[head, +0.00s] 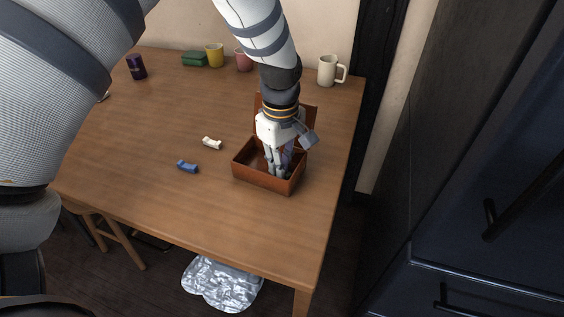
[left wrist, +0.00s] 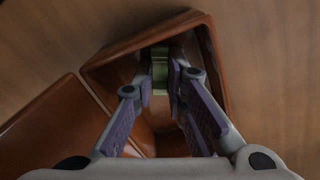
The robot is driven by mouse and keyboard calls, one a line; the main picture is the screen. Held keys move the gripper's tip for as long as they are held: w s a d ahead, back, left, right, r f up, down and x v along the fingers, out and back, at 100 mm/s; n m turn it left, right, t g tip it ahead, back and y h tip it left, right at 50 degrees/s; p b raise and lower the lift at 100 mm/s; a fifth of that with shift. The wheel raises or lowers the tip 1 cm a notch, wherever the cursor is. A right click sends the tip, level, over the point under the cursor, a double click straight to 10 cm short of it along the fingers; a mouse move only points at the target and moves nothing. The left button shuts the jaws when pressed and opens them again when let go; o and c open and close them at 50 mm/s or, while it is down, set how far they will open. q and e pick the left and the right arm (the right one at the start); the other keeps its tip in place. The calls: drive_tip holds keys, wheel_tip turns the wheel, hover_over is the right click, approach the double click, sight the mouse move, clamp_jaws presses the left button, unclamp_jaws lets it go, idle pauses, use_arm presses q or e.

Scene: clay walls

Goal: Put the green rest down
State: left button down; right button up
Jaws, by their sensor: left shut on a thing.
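The small green rest (left wrist: 177,76) shows between the fingertips of my left gripper (left wrist: 174,78) in the left wrist view. The gripper is shut on it. In the head view my left gripper (head: 277,172) points down into an open reddish-brown box (head: 262,181), and its fingers hide the rest there. The box also shows in the left wrist view (left wrist: 207,45), around the fingertips. I cannot tell whether the rest touches the box floor. A blue rest (head: 187,166) and a white rest (head: 212,143) lie on the table left of the box. My right gripper is not in view.
The box's raised lid (head: 308,109) stands behind my gripper. A cream mug (head: 327,71), pink cup (head: 243,62), yellow mug (head: 214,56), green container (head: 194,60) and dark purple cup (head: 137,67) stand along the back. The wooden table (head: 150,120) has free room at left.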

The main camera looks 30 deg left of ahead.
use_arm(q)
drive_tip(key=c, duration=1.6)
unclamp_jaws()
wheel_tip(320, 180, up, 12)
drive_tip(key=p, duration=0.1)
drive_tip(key=shift+r, duration=0.15)
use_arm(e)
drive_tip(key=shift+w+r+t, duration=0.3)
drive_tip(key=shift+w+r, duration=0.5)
use_arm(q)
drive_tip(key=shift+s, duration=0.1)
